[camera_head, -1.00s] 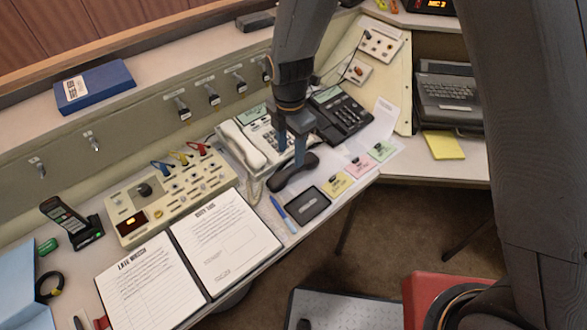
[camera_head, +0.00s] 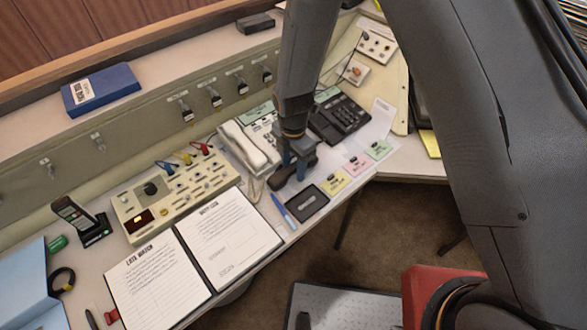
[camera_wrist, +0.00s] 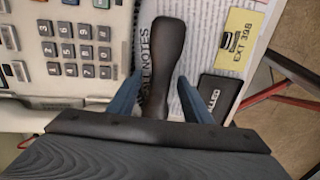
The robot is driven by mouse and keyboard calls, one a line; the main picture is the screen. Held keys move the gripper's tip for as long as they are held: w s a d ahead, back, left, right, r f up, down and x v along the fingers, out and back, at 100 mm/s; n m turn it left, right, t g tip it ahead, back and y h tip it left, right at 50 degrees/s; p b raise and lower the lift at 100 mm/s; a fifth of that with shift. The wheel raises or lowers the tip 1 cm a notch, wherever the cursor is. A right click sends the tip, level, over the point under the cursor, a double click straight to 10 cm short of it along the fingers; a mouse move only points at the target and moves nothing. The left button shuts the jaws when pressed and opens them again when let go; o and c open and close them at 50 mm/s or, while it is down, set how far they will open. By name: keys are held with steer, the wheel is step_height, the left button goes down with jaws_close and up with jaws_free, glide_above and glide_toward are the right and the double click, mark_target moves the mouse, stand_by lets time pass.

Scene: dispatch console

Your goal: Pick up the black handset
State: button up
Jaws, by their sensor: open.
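The black handset (camera_head: 284,178) lies off its cradle on the desk, beside the beige desk phone. In the wrist view the handset (camera_wrist: 163,62) runs lengthwise between the two blue fingers of my gripper (camera_wrist: 161,90). The fingers are open, one on each side of it, with a gap showing on both sides. In the head view my gripper (camera_head: 292,168) is low over the handset and hides part of it. The near end of the handset is hidden by the gripper body in the wrist view. I cannot tell the exact height of the fingertips.
The beige phone with white handset (camera_head: 252,149) is close on the left. A black phone (camera_head: 341,119) stands behind right. A small black tray-like pad (camera_head: 307,203), a blue pen (camera_head: 284,211) and coloured notes (camera_head: 337,181) lie near the desk's front edge.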

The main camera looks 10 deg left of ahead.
jaws_close()
